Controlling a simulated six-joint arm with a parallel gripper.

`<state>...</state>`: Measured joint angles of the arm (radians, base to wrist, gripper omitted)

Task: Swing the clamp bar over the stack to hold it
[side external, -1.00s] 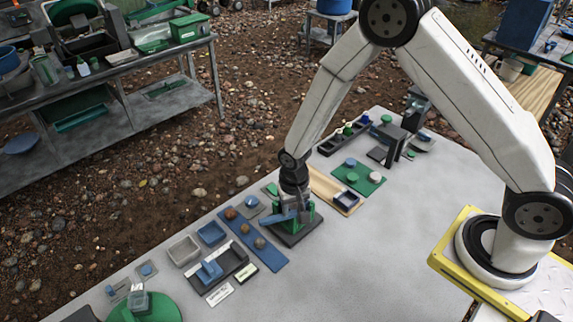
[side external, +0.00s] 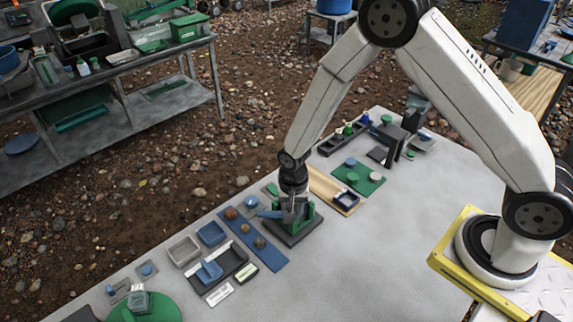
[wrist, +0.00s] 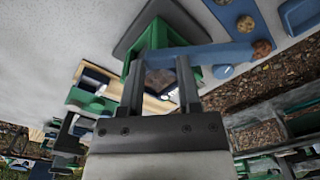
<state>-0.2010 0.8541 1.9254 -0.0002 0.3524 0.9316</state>
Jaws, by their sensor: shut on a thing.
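The blue clamp bar (side external: 269,213) juts out to the left of the green clamp stand (side external: 311,219), which stands on a dark square base (side external: 292,237). My gripper (side external: 295,213) is down at the stand, its fingers beside the green parts. In the wrist view the bar (wrist: 215,54) crosses the fingertips of my gripper (wrist: 165,65) and runs off to the right. The jaws are shut on the bar, though the exact contact is partly hidden. A brownish surface (wrist: 160,82) shows between the fingers below the bar; I cannot tell whether it is the stack.
A blue strip with round stones (side external: 266,257) lies just left of the base. A wooden board with a small tray (side external: 346,200) and a green plate (side external: 361,185) stand behind to the right. The grey tabletop (side external: 390,260) in front is clear.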

